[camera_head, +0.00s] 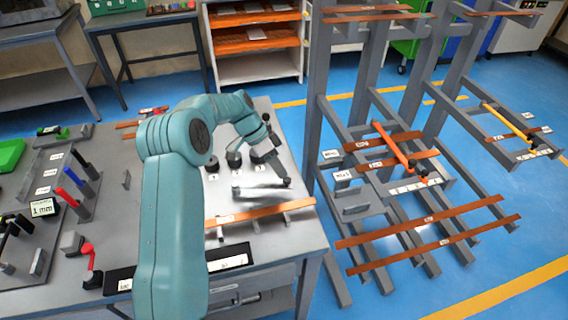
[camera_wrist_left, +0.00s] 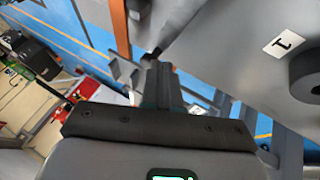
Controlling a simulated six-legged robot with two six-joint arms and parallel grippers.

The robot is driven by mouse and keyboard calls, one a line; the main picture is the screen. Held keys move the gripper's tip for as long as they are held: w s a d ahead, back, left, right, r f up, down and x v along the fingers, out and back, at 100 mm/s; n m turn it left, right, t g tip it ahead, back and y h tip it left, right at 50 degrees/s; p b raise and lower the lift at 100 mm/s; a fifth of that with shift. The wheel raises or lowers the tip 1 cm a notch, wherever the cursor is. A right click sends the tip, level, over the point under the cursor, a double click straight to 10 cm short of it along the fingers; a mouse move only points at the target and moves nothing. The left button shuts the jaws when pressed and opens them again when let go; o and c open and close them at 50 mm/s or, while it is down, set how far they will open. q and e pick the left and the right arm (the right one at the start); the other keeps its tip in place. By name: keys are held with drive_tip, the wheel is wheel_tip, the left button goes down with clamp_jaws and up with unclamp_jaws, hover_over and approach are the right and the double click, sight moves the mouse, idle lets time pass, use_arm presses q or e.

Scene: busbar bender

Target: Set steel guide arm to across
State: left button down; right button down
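The steel guide arm (camera_head: 258,188) is a light grey bar lying low over the grey bench, roughly left to right in the head view. My left gripper (camera_head: 287,182) points down at the bar's right end. In the left wrist view my left gripper (camera_wrist_left: 158,60) has its fingers close together, with no clear gap. A grey bar (camera_wrist_left: 180,22) runs away from the fingertips there; whether they touch or grip it I cannot tell. My right gripper is not in view.
A copper bar (camera_head: 262,211) lies just in front of the guide arm. Black round posts (camera_head: 262,156) with number labels stand behind it. A grey rack (camera_head: 405,210) with copper bars stands to the right. Blue and red handles (camera_head: 75,176) are on the bench's left.

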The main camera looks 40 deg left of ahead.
use_arm(q)
drive_tip(key=shift+s+d+f+m+g+b, duration=0.15)
drive_tip(key=shift+d+f+m+g+b, duration=0.1)
drive_tip(key=shift+d+m+g+b, duration=0.05)
drive_tip(key=s+d+m+g+b, duration=0.2)
drive_tip(key=s+m, duration=0.1)
drive_tip(key=s+d+m+g+b, duration=0.1)
drive_tip(key=s+m, duration=0.1)
drive_tip(key=shift+d, duration=0.25)
drive_tip(key=s+m+g, duration=0.1)
drive_tip(key=s+m, duration=0.1)
drive_tip(key=s+m+g+y+b, duration=0.1)
drive_tip(key=s+m, duration=0.1)
drive_tip(key=s+m+g, duration=0.1)
drive_tip(key=s+m, duration=0.1)
drive_tip(key=shift+s+d+r+y, duration=0.1)
drive_tip(key=shift+s+d+y, duration=0.2)
drive_tip(key=shift+d+y, duration=0.1)
drive_tip(key=shift+s+a+m+g+y, duration=0.25)
drive_tip(key=shift+s+m+g+y, duration=0.1)
drive_tip(key=shift+s+m, duration=0.5)
drive_tip(key=shift+s+a+m+g+y, duration=0.25)
drive_tip(key=shift+s+m+y, duration=0.1)
drive_tip(key=shift+s+m, duration=0.45)
drive_tip(key=shift+w+d, duration=0.1)
